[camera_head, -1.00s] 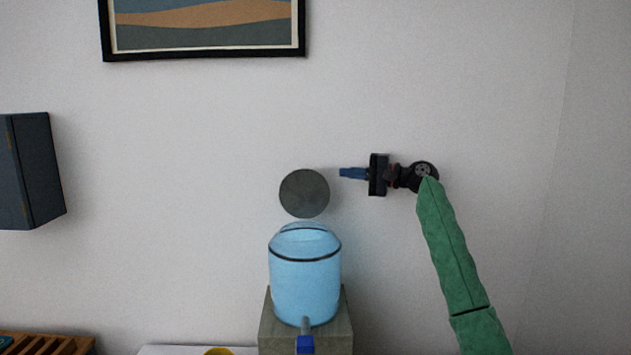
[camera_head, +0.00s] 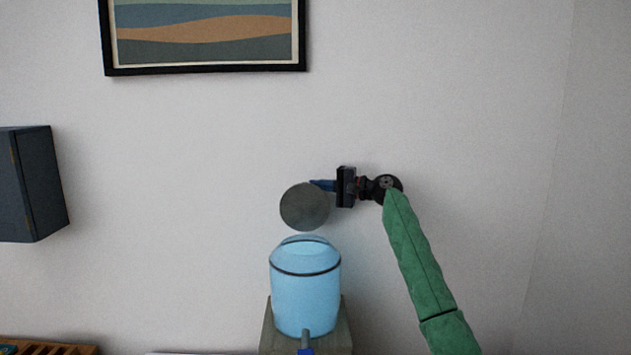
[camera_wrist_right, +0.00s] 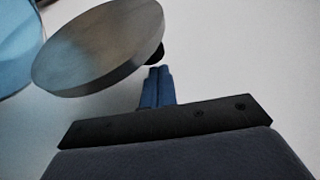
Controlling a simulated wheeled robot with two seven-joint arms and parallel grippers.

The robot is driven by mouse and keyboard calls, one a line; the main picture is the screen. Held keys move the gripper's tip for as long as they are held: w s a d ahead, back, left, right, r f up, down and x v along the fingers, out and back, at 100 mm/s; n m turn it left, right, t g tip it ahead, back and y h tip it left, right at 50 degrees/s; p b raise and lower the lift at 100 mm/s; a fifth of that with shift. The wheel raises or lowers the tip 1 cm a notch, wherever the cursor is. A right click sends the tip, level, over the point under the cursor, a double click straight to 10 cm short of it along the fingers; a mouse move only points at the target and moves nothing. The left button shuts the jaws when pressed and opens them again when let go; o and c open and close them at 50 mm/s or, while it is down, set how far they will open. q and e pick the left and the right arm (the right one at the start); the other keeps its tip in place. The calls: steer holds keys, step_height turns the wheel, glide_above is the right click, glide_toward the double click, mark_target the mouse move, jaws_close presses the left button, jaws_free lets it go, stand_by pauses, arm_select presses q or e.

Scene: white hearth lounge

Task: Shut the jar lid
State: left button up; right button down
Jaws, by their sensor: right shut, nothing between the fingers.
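The jar (camera_head: 306,293) is a blue translucent vessel with a dark band near its top, standing on a grey block. Its round grey lid (camera_head: 304,207) is raised above and behind the jar's mouth, tilted open with its face toward me. My right gripper (camera_head: 318,185) is shut and empty. Its blue fingertips are at the upper right edge of the lid, partly behind it. In the right wrist view the lid (camera_wrist_right: 100,50) is just beyond the shut fingers (camera_wrist_right: 160,75), and part of the blue jar (camera_wrist_right: 15,45) shows at the left edge. Contact cannot be told. My left gripper is out of view.
The grey block (camera_head: 340,338) carries the jar, and a tap-like spout (camera_head: 306,338) sticks out at its front. A dark wall cabinet (camera_head: 32,183) hangs at the left and a framed picture (camera_head: 205,72) above. Wooden slats (camera_head: 50,349) show at the lower left.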

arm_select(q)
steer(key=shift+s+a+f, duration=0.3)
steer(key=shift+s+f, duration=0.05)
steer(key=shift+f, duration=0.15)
arm_select(e)
steer(key=shift+w+a, duration=0.2)
steer(key=shift+a, duration=0.35)
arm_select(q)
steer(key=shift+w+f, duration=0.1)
arm_select(e)
steer(key=shift+s, duration=0.1)
